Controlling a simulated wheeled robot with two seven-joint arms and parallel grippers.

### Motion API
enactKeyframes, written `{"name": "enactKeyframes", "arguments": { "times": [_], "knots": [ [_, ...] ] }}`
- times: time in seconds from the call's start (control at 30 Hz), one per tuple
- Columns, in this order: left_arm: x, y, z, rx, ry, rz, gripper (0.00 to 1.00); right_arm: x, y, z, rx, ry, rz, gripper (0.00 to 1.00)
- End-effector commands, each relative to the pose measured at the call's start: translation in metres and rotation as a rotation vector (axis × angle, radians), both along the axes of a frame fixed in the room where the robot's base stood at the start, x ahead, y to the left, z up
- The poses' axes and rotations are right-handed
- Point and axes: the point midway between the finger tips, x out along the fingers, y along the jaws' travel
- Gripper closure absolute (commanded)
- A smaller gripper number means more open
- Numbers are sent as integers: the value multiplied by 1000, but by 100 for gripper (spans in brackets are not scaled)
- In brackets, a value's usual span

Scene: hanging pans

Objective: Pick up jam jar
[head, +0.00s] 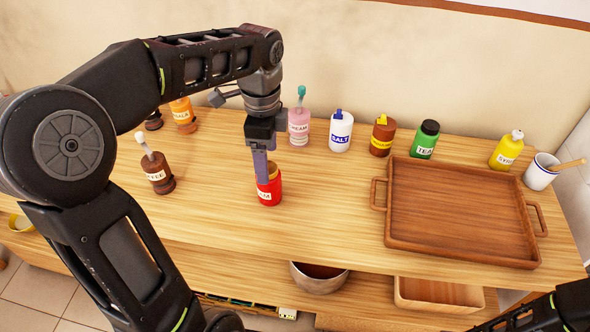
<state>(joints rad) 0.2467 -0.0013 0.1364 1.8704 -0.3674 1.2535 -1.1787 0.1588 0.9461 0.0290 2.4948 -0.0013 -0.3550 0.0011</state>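The red jam jar (270,196) with a white label stands upright on the wooden counter, left of the middle in the head view. My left gripper (261,166) points straight down at the jar's top from above. A purple-grey finger overlaps the left part of the jar's lid. The fingers are seen nearly edge-on, so their gap and any contact with the jar cannot be made out. Part of my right arm shows at the lower right corner, but its gripper is not in view.
Brown coffee jar (157,173) stands left of the jam. Behind are pink cream (299,127), white salt (341,133), a brown yellow-topped container (382,138) and green tea (424,141). A wooden tray (464,256) fills the right. Counter around the jam is clear.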

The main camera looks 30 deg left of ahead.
Motion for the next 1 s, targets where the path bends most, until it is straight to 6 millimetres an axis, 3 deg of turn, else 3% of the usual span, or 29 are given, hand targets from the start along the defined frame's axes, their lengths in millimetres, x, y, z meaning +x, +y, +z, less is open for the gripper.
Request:
{"name": "enactKeyframes", "arguments": {
  "times": [0.37, 0.63, 1.0],
  "knots": [
    [0, 0, -1, 0, 1, 1, 23, -1, 0, 0, 0, 1, 2, 35],
    [-1, 0, -25, 0, 1, 1, 23, -1, 0, 1, 0, 1, 0, 35],
    [-1, 0, -30, 0, 1, 1, 23, 0, 0, 2, 0, 1, 0, 35]
  ]
}}
